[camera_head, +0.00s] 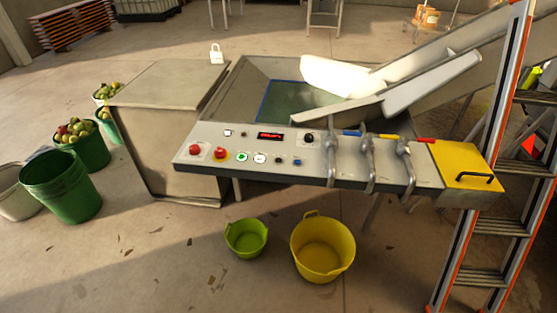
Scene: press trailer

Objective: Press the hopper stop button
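A sloped grey control panel (225,136) fronts the hopper (250,85) in the middle of the head view. On its left are a red button (195,149) and a second red button on a yellow base (221,154). To their right, in a row, are a green-ringed button (242,156), a white button (260,158), a small dark button (278,159) and a blue button (297,162). The labels are too small to read, so I cannot tell which one is the hopper stop button. My gripper is not in view.
Above the buttons are a red-lit display (270,136) and a black knob (308,138). Pipes with coloured handles (367,150) stand right of them, then a yellow lid (467,165) and a ladder (490,220). Green (246,238) and yellow (322,250) tubs stand on the floor in front.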

